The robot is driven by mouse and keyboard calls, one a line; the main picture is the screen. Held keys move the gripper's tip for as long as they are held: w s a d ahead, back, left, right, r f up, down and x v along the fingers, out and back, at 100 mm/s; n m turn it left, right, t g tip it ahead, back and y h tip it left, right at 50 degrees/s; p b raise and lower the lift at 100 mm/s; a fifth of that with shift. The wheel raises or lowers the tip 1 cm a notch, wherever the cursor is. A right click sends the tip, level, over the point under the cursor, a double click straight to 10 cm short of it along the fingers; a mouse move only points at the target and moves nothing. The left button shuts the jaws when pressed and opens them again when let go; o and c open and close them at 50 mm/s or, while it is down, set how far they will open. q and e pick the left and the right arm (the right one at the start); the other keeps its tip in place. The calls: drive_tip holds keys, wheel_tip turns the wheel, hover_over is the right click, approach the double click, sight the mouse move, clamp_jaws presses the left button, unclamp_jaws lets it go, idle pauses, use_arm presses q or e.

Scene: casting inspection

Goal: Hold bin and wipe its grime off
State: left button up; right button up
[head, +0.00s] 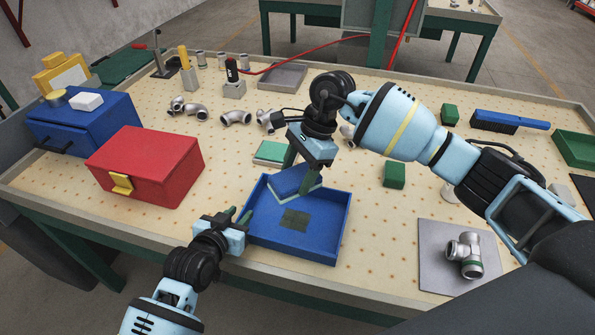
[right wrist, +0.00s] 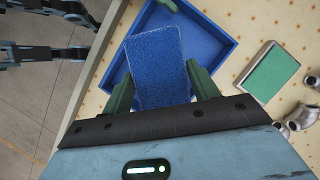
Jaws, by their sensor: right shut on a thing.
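The blue bin (head: 292,250) is a shallow open tray near the table's front edge; part of it also shows in the right wrist view (right wrist: 216,45). A dark square patch of grime (head: 295,220) lies on its floor. My right gripper (head: 304,174) is shut on a blue pad (head: 289,179) with a pale edge, held tilted over the back of the bin. The pad fills the space between the fingers in the right wrist view (right wrist: 160,72). My left gripper (head: 237,215) is at the bin's left side, fingers apart. Whether it touches the wall is unclear.
A green-topped pad (head: 269,152) lies just behind the bin. A red box (head: 146,165) and a blue box (head: 88,124) stand to the left. A green block (head: 394,175) and a grey plate (head: 440,277) with a pipe fitting (head: 465,255) are to the right.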

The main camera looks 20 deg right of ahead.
use_arm(q)
drive_tip(key=shift+b+x, duration=0.4)
drive_tip(key=shift+x, duration=0.5)
use_arm(e)
drive_tip(key=shift+s+f, duration=0.1)
drive_tip(key=shift+f, duration=0.95)
use_arm(q)
clamp_jaws()
drive_tip(key=shift+f, duration=0.1)
use_arm(e)
drive_tip(key=shift+r, duration=0.4)
idle(0.3)
use_arm(q)
drive_tip(key=shift+r+p, duration=0.4)
drive_tip(key=shift+p, duration=0.05)
use_arm(e)
drive_tip(key=shift+r, duration=0.75)
idle(1.2)
